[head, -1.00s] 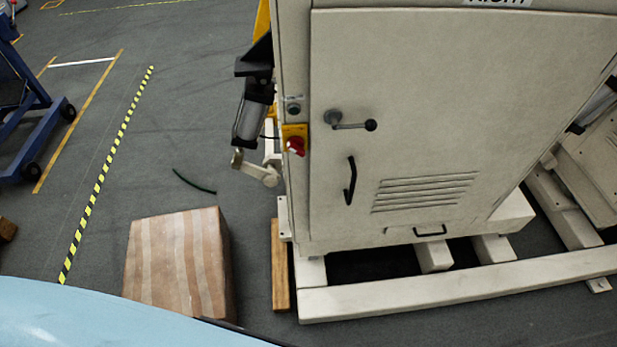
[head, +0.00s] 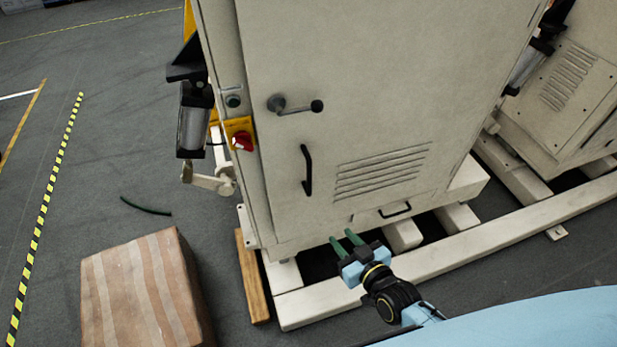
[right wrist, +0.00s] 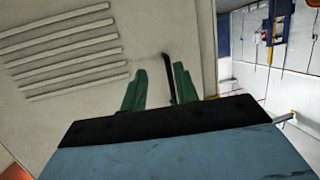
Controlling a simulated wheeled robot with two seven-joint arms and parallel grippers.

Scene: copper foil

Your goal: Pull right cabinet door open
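The right cabinet door (head: 375,70) is a beige panel that looks shut. It carries a lever latch (head: 298,105), a black vertical handle (head: 308,170) and louvred vents (head: 382,172). My right gripper (head: 343,241) is open, its two green fingers apart and pointing toward the lower door, below and right of the vertical handle. In the right wrist view the green fingers (right wrist: 158,90) stand before the door, with the black handle (right wrist: 170,80) seen between them, close to the right finger. Whether it lies between them in depth cannot be told. My left gripper is not in view.
A red switch on a yellow plate (head: 240,136) sits on the cabinet's left edge. A striped wooden box (head: 140,290) stands on the floor at lower left. White base beams (head: 440,256) run below the cabinet. The grey floor at left is mostly clear.

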